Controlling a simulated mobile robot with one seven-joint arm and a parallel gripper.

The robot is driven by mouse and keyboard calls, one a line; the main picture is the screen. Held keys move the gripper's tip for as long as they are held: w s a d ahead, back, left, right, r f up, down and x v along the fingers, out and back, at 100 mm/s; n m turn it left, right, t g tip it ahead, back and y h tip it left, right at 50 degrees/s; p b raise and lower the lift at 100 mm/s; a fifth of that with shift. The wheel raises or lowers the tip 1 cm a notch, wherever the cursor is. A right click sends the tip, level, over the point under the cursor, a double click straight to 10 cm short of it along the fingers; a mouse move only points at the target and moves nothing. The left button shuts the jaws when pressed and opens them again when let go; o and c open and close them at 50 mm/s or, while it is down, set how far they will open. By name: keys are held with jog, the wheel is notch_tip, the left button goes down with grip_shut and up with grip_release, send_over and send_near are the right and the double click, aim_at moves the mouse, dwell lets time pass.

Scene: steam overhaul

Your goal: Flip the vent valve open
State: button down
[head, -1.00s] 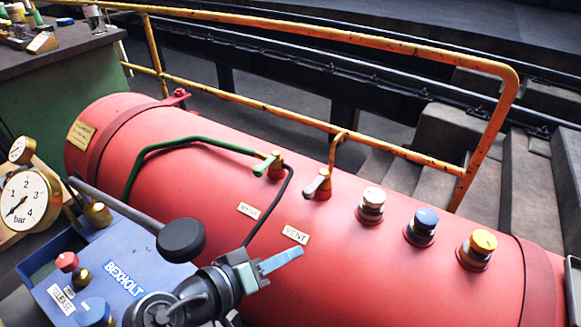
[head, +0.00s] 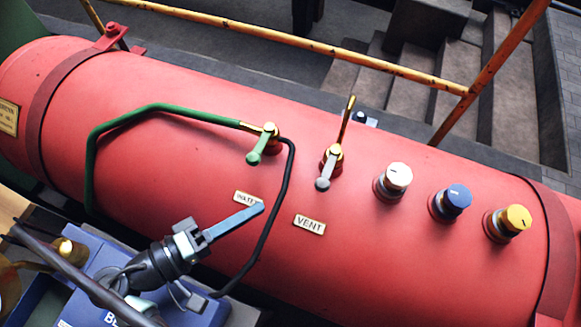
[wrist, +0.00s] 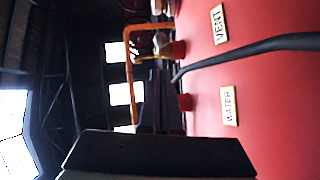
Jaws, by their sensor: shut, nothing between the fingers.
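The vent valve (head: 333,158) stands on top of the red tank (head: 400,245), behind the VENT label (head: 309,225). It has a brass body and a short grey lever (head: 323,184) that points toward the front of the tank. The VENT label also shows at the top of the wrist view (wrist: 218,25). My gripper (head: 262,207) is shut and empty. In the head view its fingertips appear beside the WATER label (head: 247,198), to the front left of the vent valve and apart from it. Whether the fingers touch the tank cannot be told.
The water valve (head: 264,143), with a green lever, stands left of the vent valve. A black hose (head: 277,205) runs down from it near my gripper. White, blue (head: 453,202) and yellow knobs stand to the right. A yellow rail (head: 300,48) runs behind the tank.

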jog(key=shift+s, duration=0.1)
jog(key=shift+d, duration=0.1)
send_near(329, 168)
jog(key=x, duration=0.2)
jog(key=shift+w+d+f+b, duration=0.25)
jog(key=shift+d+f+b, duration=0.05)
jog(key=shift+b, duration=0.1)
jog(key=shift+s, duration=0.1)
jog(key=shift+s+d+n+t+y+p, duration=0.15)
jog(key=shift+d+n+t+y+p, duration=0.1)
jog(key=shift+n+t+y+p, duration=0.1)
